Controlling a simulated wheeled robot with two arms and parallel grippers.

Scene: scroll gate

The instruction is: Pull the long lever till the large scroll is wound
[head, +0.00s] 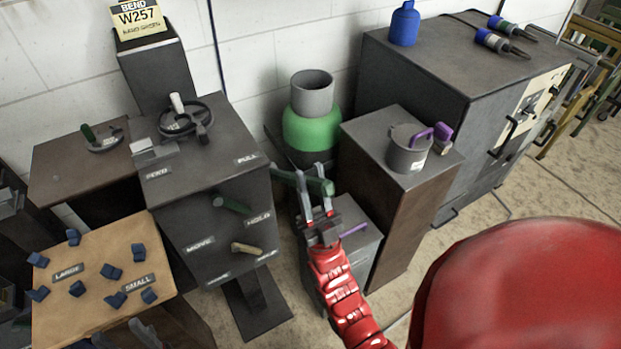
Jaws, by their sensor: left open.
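My left gripper (310,178) is open at the centre, its fingers pointing up and away. A dark green bar (281,174) passes at its fingertips; I cannot tell whether it lies between them or behind them, or whether they touch. Beside it, the dark machine cabinet (207,235) carries a green-handled lever (232,204) and a shorter tan-handled lever (247,249) on its front. I cannot tell which handle is the long lever. No scroll can be made out clearly.
A wheel with a white knob (184,122) tops the cabinet. A tan board (130,250) at left holds several blue pieces and "LARGE" and "SMALL" labels. A green-and-grey cylinder (310,128) stands behind my gripper. A brown-sided box with a grey pot (407,151) stands right of it.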

